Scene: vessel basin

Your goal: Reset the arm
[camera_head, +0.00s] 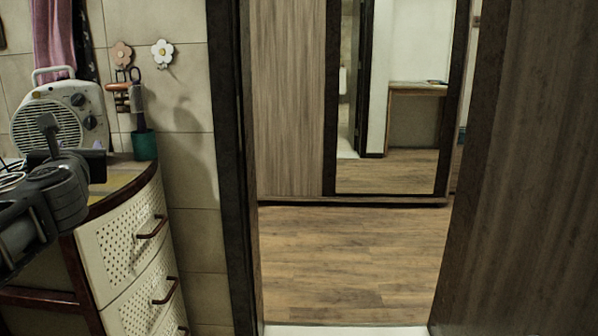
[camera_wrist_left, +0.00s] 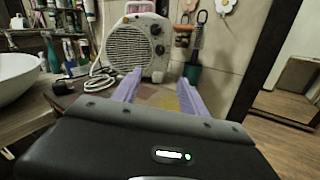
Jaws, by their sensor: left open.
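My left arm comes in from the left in the head view, above the top of a corner drawer unit (camera_head: 120,240). Its gripper (camera_head: 95,155) is seen from the side there, in front of a white fan heater (camera_head: 78,100). In the left wrist view my left gripper (camera_wrist_left: 158,88) has its two purple fingers spread apart, with nothing between them. The fan heater (camera_wrist_left: 138,45) stands beyond the fingertips. My right gripper is in neither view.
A green cup (camera_head: 144,145) stands by the tiled wall. A white basin (camera_wrist_left: 15,78) is on the left in the wrist view. An open doorway with a clear wooden floor (camera_head: 345,255) lies to the right, with a dark door (camera_head: 525,180) beside it.

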